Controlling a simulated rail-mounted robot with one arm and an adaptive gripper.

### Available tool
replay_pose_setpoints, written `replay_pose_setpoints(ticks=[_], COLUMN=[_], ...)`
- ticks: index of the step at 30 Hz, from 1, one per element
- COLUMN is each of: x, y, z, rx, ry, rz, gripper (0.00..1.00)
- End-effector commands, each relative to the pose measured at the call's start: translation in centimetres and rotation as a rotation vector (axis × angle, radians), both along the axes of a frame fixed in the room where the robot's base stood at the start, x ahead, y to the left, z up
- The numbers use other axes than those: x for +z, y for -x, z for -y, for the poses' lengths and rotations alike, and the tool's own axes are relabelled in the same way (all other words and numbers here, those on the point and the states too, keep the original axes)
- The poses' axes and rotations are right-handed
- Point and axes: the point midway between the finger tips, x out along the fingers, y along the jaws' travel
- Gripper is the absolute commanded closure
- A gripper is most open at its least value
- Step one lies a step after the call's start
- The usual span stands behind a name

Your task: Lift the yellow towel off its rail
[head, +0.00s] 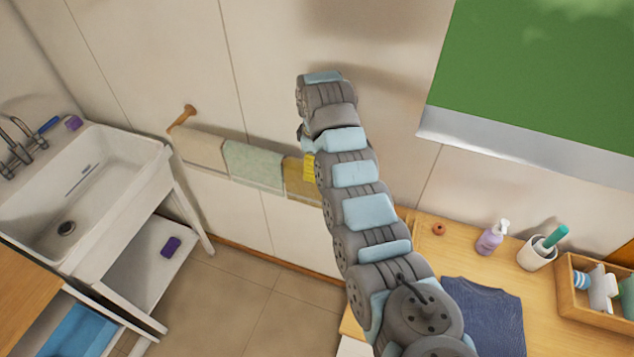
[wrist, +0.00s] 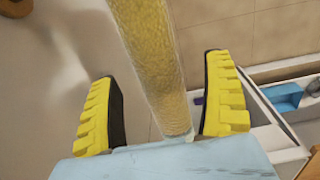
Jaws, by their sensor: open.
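The yellow towel (head: 295,178) hangs on the wall rail at the right end of a row of towels. My arm hides part of it in the head view. In the wrist view the yellow towel (wrist: 150,55) runs as a narrow band between my fingers, with a gap on each side. My gripper (wrist: 162,75) is open, its yellow ridged fingers on either side of the towel. In the head view only a bit of a yellow finger (head: 309,168) shows beside my arm. The rail under the yellow towel is hidden.
A green towel (head: 253,165) and a beige towel (head: 200,150) hang to the left, near the wooden rail end (head: 185,115). A white sink (head: 85,190) stands at the left. A wooden counter (head: 425,240) with a lilac pump bottle (head: 492,238) is at the right.

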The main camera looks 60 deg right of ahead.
Motion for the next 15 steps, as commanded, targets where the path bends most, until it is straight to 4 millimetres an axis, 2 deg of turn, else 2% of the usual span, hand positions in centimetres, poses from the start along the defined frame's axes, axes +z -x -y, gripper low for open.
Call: replay_pose_setpoints(ticks=[5, 15], x=[-0.8, -3.9], y=[0.0, -0.1], z=[0.1, 0.3], rx=[0.000, 0.000], ry=[-0.002, -0.004], rz=[-0.001, -0.002], gripper=[0.17, 0.17])
